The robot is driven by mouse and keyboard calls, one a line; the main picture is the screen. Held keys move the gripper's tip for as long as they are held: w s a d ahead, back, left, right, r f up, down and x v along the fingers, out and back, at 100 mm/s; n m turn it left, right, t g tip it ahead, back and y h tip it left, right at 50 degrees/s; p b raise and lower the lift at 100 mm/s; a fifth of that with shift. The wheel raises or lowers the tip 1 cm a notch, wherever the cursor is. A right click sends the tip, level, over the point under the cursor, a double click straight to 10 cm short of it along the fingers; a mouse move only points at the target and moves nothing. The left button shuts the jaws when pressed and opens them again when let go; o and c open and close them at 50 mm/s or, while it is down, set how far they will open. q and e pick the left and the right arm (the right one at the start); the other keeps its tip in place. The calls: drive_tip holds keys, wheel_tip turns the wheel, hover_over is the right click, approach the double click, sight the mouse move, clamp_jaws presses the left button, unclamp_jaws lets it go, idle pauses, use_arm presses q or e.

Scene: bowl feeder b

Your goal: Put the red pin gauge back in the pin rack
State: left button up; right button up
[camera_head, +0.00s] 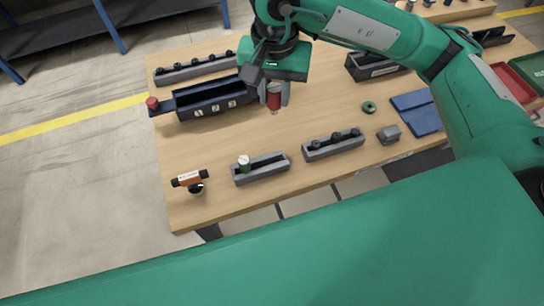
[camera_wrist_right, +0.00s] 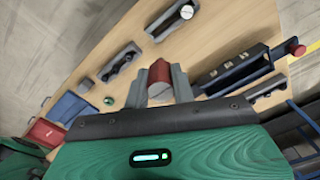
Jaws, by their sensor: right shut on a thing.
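The red pin gauge (camera_head: 274,101) is held upright in my right gripper (camera_head: 274,94), above the middle of the table. In the right wrist view the red pin gauge (camera_wrist_right: 159,72) sits between the shut fingers, its pale end showing. A grey rack (camera_head: 272,173) nearer the front holds a green pin (camera_head: 244,162) with a white top at its left end; the rest of its slot looks empty. The same grey rack (camera_wrist_right: 160,30) shows at the top of the wrist view. The held pin is apart from this rack. My left gripper is not in view.
A dark box numbered 1 to 3 (camera_head: 205,98) with a red knob (camera_head: 152,102) stands left of the gripper. Grey racks with dark knobs stand behind (camera_head: 195,70) and at front right (camera_head: 333,147). An orange-black tool (camera_head: 190,179) stands front left. Mid-table is clear.

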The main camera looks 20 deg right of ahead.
drive_tip(key=shift+s+r, duration=0.15)
use_arm(q)
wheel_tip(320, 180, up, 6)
drive_tip(key=p, duration=0.5)
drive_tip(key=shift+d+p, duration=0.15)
drive_tip(key=shift+p, duration=0.2)
use_arm(e)
wheel_tip(320, 180, down, 20)
drive_tip(key=shift+a, duration=0.15)
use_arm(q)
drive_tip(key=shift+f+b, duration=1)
use_arm(e)
drive_tip(key=shift+f, duration=0.55)
drive_tip(key=o, duration=1)
drive_tip(key=shift+r, duration=0.1)
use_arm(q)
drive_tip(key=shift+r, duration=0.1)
